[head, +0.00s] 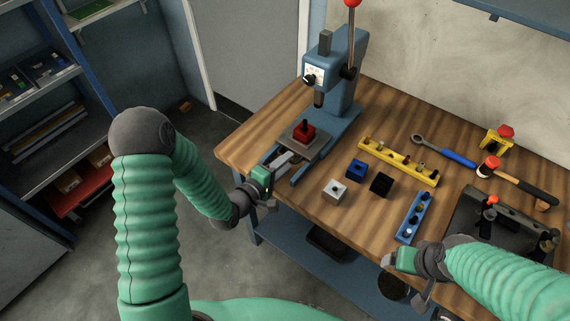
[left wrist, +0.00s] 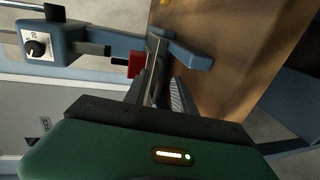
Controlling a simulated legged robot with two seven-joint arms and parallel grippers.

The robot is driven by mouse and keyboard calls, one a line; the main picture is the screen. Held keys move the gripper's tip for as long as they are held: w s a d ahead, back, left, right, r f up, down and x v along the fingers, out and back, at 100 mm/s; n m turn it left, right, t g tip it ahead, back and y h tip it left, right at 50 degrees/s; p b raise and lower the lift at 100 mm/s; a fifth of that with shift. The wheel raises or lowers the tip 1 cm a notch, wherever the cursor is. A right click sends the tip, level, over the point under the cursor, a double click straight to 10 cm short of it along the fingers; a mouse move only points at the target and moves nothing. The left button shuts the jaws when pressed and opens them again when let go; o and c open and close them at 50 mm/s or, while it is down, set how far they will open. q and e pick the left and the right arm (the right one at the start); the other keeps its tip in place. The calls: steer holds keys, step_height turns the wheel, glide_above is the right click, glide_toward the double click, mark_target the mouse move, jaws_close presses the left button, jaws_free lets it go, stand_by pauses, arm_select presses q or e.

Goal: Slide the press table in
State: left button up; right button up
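The blue press (head: 342,85) stands at the back left of the wooden bench. Its grey press table (head: 312,146) sits low in front of the column, on blue rails, with a red block (head: 304,131) on top. My left gripper (head: 270,188) is at the bench's front edge, close to the near end of the table's slide. In the left wrist view, its fingers (left wrist: 157,95) look apart, with a dark bar between them; contact is not clear. The red block (left wrist: 136,65) shows beyond them. My right gripper (head: 408,274) is over the front edge, right of centre; its fingers are unclear.
Further right are a wrench (head: 445,151), a hammer (head: 522,184) and a dark tray (head: 482,235).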

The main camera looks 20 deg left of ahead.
arm_select(q)
steer(key=shift+w+a+f, duration=0.2)
steer(key=shift+w, duration=0.05)
steer(key=shift+a, duration=0.1)
steer(key=shift+c, duration=1.1)
steer(key=shift+s, duration=0.1)
jaws_close()
steer(key=shift+s+d+f, duration=0.1)
steer(key=shift+d+f, duration=0.05)
steer(key=shift+d, duration=0.1)
